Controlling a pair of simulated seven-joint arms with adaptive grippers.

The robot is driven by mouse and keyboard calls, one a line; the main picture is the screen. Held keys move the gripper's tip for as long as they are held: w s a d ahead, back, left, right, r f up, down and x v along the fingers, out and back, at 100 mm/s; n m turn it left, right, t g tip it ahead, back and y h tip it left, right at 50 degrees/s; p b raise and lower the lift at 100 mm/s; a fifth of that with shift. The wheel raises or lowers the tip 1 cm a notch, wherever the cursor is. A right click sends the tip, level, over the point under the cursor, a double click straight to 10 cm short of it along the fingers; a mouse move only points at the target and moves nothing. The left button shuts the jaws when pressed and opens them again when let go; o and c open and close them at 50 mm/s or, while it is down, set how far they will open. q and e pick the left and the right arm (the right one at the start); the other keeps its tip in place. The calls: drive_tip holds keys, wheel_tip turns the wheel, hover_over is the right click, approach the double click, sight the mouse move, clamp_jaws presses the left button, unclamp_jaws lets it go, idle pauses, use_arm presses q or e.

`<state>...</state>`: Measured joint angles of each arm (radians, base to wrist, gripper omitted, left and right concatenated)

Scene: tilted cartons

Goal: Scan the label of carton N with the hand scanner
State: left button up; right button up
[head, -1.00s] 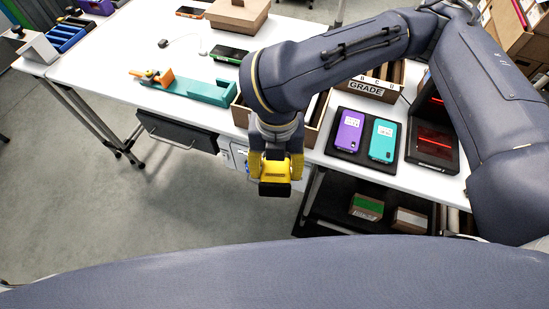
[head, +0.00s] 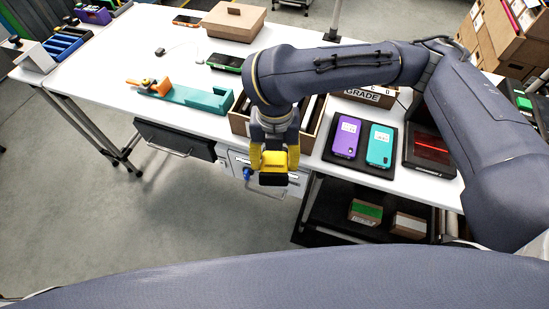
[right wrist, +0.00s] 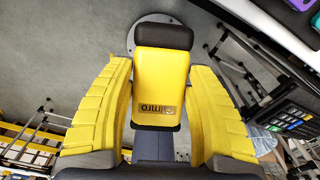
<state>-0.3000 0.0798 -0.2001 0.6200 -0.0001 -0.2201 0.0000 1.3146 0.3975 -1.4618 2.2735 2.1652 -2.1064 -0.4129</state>
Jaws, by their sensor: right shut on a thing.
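My right gripper (head: 275,157) is shut on the yellow and black hand scanner (head: 274,172), in front of the table's near edge. In the right wrist view the scanner (right wrist: 160,82) sits between the yellow fingers, its black end pointing away from my wrist. Several brown cartons (head: 497,42) are stacked at the far upper right of the head view, partly cut off by the frame. I cannot read any letter on them, so I cannot tell which is carton N. The scanner is far from them. My left gripper is not in view.
The white table (head: 110,85) holds a teal fixture (head: 200,98), a lidded brown box (head: 234,20) and a black tray (head: 334,155) with purple and teal phones. A red-lit black unit (head: 432,150) stands at the right. Open floor (head: 90,220) lies at the left.

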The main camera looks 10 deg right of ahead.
drive_tip(key=shift+r, duration=2.5)
drive_tip(key=shift+t, duration=0.3)
